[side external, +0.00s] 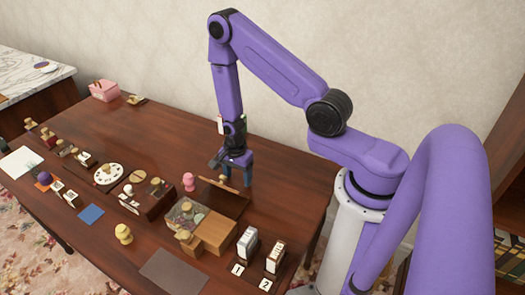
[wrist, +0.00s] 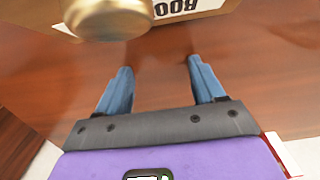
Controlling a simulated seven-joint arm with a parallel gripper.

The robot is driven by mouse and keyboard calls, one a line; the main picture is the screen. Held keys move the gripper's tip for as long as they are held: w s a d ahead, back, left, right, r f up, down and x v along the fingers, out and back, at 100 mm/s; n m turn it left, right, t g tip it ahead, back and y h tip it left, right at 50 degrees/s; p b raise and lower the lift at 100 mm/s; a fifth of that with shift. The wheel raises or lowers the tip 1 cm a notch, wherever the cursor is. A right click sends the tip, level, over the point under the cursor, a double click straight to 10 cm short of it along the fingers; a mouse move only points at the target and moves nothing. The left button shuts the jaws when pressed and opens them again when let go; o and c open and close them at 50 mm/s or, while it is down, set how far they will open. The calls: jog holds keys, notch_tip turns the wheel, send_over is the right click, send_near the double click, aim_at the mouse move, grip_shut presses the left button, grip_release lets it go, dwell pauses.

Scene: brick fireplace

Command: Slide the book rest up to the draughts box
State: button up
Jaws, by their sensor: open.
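The book rest (side external: 226,199) appears as a dark brown panel with a paler upper edge, just in front of my gripper in the side view. In the wrist view a pale label (wrist: 190,9) with upside-down letters "BOO" and a blurred brass-coloured knob (wrist: 108,18) lie beyond my fingertips. The draughts box (side external: 216,234) seems to be the light wood box with a clear-topped part holding round pieces, nearer the camera than the rest. Any gap between them is unclear. My gripper (side external: 237,177) points down, open and empty; its blue fingers (wrist: 160,66) are apart over bare wood.
A pink pawn-like piece (side external: 188,181) stands left of the rest. Numbered stands (side external: 247,244) are at the near right, and a dark mat (side external: 174,271) lies at the front edge. Several small stamps and a white dial (side external: 109,174) fill the left. The back of the table is mostly clear.

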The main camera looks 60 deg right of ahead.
jog(key=shift+r, duration=0.1)
notch_tip(320, 180, up, 8)
dwell(1.2)
jog(key=s+a+r+n, duration=0.6)
jog(key=a+r+n, duration=0.3)
jog(key=r+n, duration=0.45)
jog(key=s+r+n, duration=0.3)
jog(key=s+n, duration=0.5)
jog(key=s+r+n, duration=0.4)
jog(key=s+n, duration=0.5)
jog(key=shift+a, duration=0.45)
